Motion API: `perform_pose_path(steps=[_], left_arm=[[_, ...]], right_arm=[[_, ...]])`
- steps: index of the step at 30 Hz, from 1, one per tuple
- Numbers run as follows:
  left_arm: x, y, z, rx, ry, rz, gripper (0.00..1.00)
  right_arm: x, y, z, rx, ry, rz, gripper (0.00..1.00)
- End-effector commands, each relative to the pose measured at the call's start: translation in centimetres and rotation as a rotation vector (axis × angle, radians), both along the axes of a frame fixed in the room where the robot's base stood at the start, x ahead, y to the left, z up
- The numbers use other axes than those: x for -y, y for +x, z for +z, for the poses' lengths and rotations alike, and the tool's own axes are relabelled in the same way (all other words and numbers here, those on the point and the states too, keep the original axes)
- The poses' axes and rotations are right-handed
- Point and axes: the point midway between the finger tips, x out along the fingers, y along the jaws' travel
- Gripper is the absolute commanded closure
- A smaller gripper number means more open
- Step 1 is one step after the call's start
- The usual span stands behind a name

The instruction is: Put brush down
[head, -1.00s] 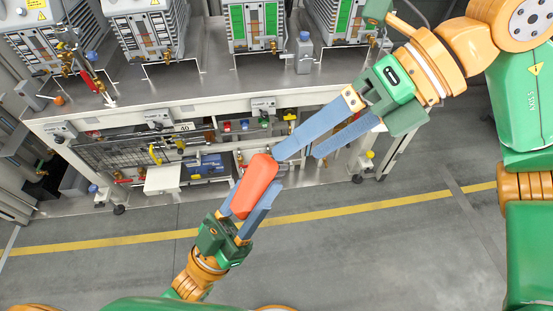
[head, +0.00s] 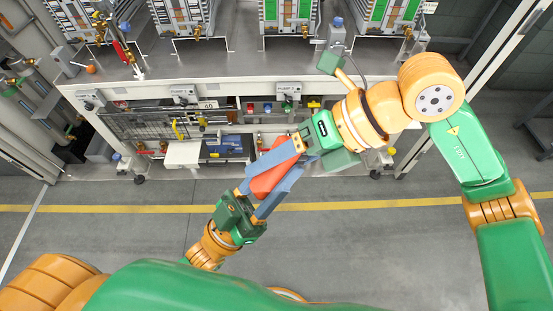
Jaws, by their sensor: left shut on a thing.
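A red-orange block-like piece (head: 268,182), which I take to be the brush, is between the blue fingers of my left gripper (head: 280,176). My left gripper is shut on it, low in the middle of the head view. No bristles show. My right gripper (head: 262,174) reaches in from the upper right, and its blue fingers overlap the red piece and the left fingers in the picture. Part of the piece and of the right fingers is hidden. I cannot tell whether the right fingers touch the piece or how far apart they are.
A grey-topped bench (head: 215,65) with several vacuum pumps (head: 285,20) stands behind the grippers. Its lower shelf holds a blue box (head: 222,147) and small coloured parts. The grey floor (head: 400,235) with a yellow line (head: 120,208) is clear in front.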

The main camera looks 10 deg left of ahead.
Motion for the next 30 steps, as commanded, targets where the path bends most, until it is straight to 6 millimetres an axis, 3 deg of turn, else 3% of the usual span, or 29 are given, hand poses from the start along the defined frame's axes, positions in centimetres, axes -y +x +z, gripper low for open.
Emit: perform_pose_path(steps=[1,5,6,9,20,30], left_arm=[[0.0,0.0,0.0,-0.001,0.001,0.0,1.0],[0.0,0.0,-0.1,-0.001,0.001,0.0,1.0],[0.0,0.0,-0.1,-0.002,0.002,0.0,0.48],[0.0,0.0,-0.1,-0.002,0.002,0.0,0.21],[-0.3,-0.4,-0.6,-0.006,0.004,0.0,0.21],[-4.6,-5.5,-6.3,-0.008,0.005,0.0,0.21]], right_arm=[[0.0,-0.1,0.0,0.0,0.002,0.001,0.56],[0.0,-0.1,0.1,-0.001,0.003,0.002,0.92],[-0.1,-0.1,0.1,0.0,0.004,0.003,0.93],[0.0,-0.1,0.1,-0.001,0.003,0.002,0.93],[0.0,0.0,0.1,-0.001,0.003,0.002,0.94],[0.0,0.0,0.1,-0.001,0.003,0.002,0.94]])
